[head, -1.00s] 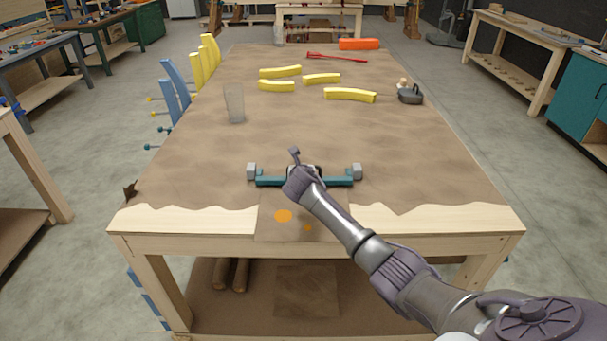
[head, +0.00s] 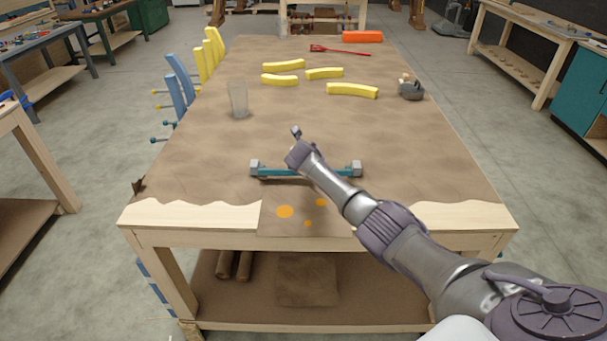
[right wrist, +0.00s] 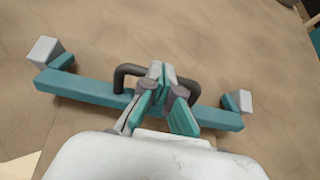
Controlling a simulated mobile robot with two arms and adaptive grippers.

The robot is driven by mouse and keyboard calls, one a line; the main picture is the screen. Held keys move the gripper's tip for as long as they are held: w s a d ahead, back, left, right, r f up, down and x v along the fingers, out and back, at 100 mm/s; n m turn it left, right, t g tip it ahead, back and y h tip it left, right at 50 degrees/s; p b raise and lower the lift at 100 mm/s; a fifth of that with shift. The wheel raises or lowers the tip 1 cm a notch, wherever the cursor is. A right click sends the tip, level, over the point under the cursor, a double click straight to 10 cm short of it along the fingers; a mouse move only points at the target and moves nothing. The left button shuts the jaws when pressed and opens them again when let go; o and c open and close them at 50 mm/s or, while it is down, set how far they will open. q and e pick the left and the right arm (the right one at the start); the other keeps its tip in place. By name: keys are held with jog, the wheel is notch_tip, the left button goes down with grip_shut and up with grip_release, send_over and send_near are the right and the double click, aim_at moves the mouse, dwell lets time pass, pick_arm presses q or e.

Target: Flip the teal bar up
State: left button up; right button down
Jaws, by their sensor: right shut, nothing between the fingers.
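The teal bar (head: 275,172) lies across the near part of the brown-covered table between two grey end blocks. In the right wrist view the teal bar (right wrist: 85,87) runs slanted across the picture, with a dark looped handle (right wrist: 126,72) at its middle. My right gripper (right wrist: 163,78) is shut over the bar's middle, by the handle, with nothing seen between its fingers. I cannot tell whether the fingers touch the handle. In the head view my right wrist covers the fingers and part of the bar. My left gripper is not in view.
Several yellow curved pieces (head: 352,91), a clear cup (head: 238,100), a dark grey container (head: 411,91), a red tool (head: 340,51) and an orange block (head: 362,37) stand farther back. Blue slats (head: 180,80) line the left edge. The table (head: 430,150) is clear around the bar.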

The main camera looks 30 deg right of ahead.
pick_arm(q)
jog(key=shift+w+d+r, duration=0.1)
pick_arm(e)
jog(key=shift+w+d+r+g+y, duration=0.3)
jog(key=shift+w+g+y, duration=0.1)
jog(key=shift+w+g, duration=0.1)
jog(key=shift+f, duration=0.1)
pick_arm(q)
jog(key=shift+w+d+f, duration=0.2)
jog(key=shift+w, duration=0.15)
pick_arm(e)
jog(key=shift+w+d, duration=0.4)
jog(key=shift+w, duration=0.2)
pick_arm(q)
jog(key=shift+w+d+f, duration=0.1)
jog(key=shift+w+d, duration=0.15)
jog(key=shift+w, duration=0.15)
pick_arm(e)
jog(key=shift+w+d+r, duration=0.2)
jog(key=shift+w+d, duration=0.1)
jog(key=shift+w, duration=0.25)
jog(key=shift+w+f, duration=0.1)
